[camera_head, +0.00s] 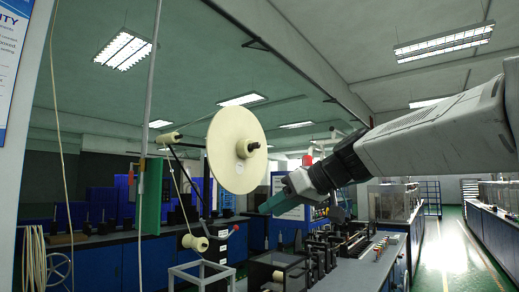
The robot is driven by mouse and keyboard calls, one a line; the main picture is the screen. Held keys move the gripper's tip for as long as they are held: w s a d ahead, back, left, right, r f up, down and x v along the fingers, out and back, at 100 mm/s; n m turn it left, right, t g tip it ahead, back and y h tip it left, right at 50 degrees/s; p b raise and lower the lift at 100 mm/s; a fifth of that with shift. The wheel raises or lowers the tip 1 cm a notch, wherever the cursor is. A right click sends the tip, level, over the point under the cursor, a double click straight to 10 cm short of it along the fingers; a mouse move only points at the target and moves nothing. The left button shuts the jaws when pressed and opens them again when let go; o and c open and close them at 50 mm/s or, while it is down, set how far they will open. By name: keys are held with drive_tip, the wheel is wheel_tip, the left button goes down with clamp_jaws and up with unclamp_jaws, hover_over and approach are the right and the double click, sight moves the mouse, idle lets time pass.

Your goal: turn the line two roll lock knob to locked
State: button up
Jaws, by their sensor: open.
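A large cream roll disc (228,168) stands upright on a thin dark stand in the middle of the view. A small hub knob (253,146) with a dark tip sticks out of its centre. I cannot read a line label or the knob's lock setting. My gripper (270,206), teal-grey, reaches in from the right and points down to the left. It is open, with nothing visible between its fingers. It is below and to the right of the hub knob, apart from it in the picture.
A small cream spool (195,242) and a red ball-ended lever (236,228) are below the disc. A bench with machine parts (335,250) lies below my arm. Blue cabinets (490,235) line the right, beside a clear green aisle (440,260).

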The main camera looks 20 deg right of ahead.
sight(259, 145)
drive_tip(key=w+d+r+n+t+y, duration=0.1)
drive_tip(key=w+d+r+n+t, duration=0.15)
drive_tip(key=w+r, duration=0.45)
drive_tip(key=w+d+r+n+t+y, duration=0.1)
drive_tip(key=w+d+r+t+y, duration=0.2)
drive_tip(key=w+r, duration=0.45)
drive_tip(key=shift+h, duration=0.7)
drive_tip(key=w+a+r, duration=0.2)
drive_tip(key=w, duration=0.1)
drive_tip(key=shift+a, duration=0.2)
drive_tip(key=shift+w+a, duration=0.4)
drive_tip(key=shift+w, duration=0.1)
clamp_jaws()
